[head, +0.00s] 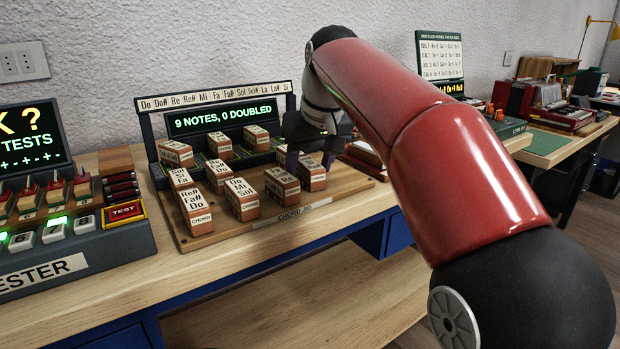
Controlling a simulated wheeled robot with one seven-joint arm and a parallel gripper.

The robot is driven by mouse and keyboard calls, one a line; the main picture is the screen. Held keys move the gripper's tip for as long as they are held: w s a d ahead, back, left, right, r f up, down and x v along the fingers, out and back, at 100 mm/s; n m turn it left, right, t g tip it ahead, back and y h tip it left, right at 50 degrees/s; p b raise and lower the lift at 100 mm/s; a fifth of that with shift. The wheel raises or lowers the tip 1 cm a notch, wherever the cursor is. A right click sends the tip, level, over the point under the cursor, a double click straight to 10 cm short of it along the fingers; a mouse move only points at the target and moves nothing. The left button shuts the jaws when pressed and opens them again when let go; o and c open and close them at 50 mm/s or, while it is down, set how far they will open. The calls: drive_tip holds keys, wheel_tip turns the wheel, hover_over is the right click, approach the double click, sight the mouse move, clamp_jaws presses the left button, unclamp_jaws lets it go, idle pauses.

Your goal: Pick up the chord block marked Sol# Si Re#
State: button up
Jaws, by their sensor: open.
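My gripper (310,160) is at the back right of the chord board (185,236), with its fingers pointing down. The fingers are apart, and a wooden chord block (312,177) stands just below and between them. I cannot tell whether they touch it. Its top marking is partly hidden by the gripper and too small to read. I cannot make out the marking Sol# Si Re# on any block. Front blocks show legible tops, such as Do Mi Sol (241,197) and Re# Fa# Do (194,210). The back blocks' tops are too small to read.
Other chord blocks stand close around the gripper, including a right front one (282,187). Behind them a display (222,117) reads "9 NOTES, 0 DOUBLED". A tester box (75,250) stands on the left. My red arm hides part of the bench at right.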

drive_tip(key=shift+w+f, duration=0.1)
drive_tip(key=shift+f, duration=0.1)
drive_tip(key=c, duration=1.1)
drive_tip(key=shift+o, duration=0.2)
drive_tip(key=shift+r, duration=0.15)
